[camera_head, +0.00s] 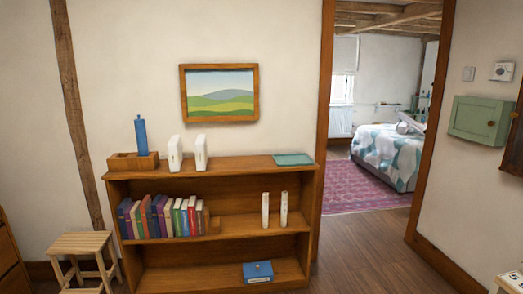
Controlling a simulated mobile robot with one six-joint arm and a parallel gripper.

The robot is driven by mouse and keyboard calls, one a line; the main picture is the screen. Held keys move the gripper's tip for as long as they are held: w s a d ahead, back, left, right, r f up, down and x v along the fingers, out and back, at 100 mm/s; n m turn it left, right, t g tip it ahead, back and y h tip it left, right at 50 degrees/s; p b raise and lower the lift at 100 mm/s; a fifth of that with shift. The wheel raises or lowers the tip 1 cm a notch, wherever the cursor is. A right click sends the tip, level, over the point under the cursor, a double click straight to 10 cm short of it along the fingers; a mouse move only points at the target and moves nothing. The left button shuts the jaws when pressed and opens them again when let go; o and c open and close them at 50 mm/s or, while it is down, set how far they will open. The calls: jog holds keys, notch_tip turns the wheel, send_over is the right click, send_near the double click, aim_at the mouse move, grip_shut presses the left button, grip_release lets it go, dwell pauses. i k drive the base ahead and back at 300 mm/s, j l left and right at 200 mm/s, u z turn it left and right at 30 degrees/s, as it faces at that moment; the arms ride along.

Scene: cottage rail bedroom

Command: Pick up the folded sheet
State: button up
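A flat teal folded cloth (293,159), which looks like the folded sheet, lies on the top right end of a wooden bookshelf (230,172). Nothing is seen touching or covering it. My gripper is not in view.
A wooden tray (133,162) with a blue bottle (141,136) and white objects (175,154) share the shelf top. A stool (80,243) stands left. An open doorway on the right leads past clear floor (375,240) to a bed (385,152). A green cabinet (478,119) hangs right.

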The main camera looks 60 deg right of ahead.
aim_at(174, 148)
jog(key=z, duration=1.4)
